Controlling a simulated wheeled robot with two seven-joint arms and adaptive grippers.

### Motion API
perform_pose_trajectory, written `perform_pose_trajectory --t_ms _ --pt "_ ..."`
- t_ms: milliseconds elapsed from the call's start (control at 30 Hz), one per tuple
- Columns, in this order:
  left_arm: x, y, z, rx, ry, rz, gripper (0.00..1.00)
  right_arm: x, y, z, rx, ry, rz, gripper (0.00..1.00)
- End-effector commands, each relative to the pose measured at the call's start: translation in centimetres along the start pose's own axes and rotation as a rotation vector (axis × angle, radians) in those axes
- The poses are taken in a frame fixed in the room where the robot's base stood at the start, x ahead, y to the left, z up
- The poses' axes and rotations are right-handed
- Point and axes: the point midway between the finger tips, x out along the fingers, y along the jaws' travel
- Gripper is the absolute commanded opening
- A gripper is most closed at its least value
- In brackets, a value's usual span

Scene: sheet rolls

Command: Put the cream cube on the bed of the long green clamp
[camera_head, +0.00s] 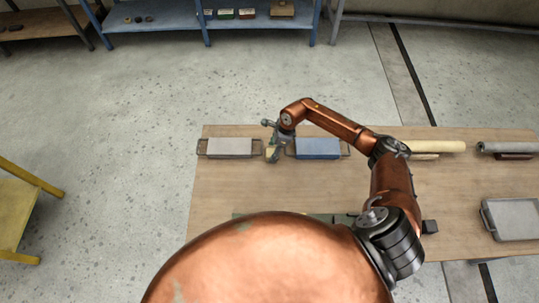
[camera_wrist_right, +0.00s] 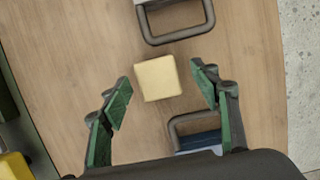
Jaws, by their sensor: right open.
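The cream cube (camera_wrist_right: 158,78) lies on the wooden table between two handles in the right wrist view. In the head view it is a small pale patch (camera_head: 270,153), partly covered by my right gripper (camera_head: 276,146). In the wrist view my right gripper (camera_wrist_right: 161,76) is open, with one green finger on each side of the cube and gaps showing. A long green strip (camera_head: 322,217), apparently the long green clamp, shows near the table's front edge; my copper-coloured body hides most of it, including its bed. My left gripper is not in view.
A grey block with handles (camera_head: 229,147) is left of the cube, and a blue one (camera_head: 318,148) is right of it. Rolls (camera_head: 437,147) and a grey tray (camera_head: 515,218) lie on the table's right side. The table (camera_head: 225,188) is clear at front left.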

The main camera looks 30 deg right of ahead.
Motion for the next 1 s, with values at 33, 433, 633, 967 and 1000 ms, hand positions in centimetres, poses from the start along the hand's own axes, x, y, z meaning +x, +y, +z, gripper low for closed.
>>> perform_pose_trajectory --t_ms 33,433,633,967,1000 --pt "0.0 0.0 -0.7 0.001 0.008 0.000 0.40 0.2 0.0 0.0 0.001 0.000 0.000 0.57" --pt "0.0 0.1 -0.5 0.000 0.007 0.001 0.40 0.3 0.0 0.2 -0.003 0.000 0.001 0.44" --pt "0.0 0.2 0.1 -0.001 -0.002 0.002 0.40 0.3 0.0 0.2 -0.003 0.000 0.001 0.30" --pt "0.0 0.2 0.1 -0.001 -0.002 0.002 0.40 0.3 -0.1 0.3 -0.004 0.000 0.000 0.08" --pt "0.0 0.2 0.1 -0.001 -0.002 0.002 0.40 0.3 -0.1 0.3 -0.004 0.000 0.000 0.05"
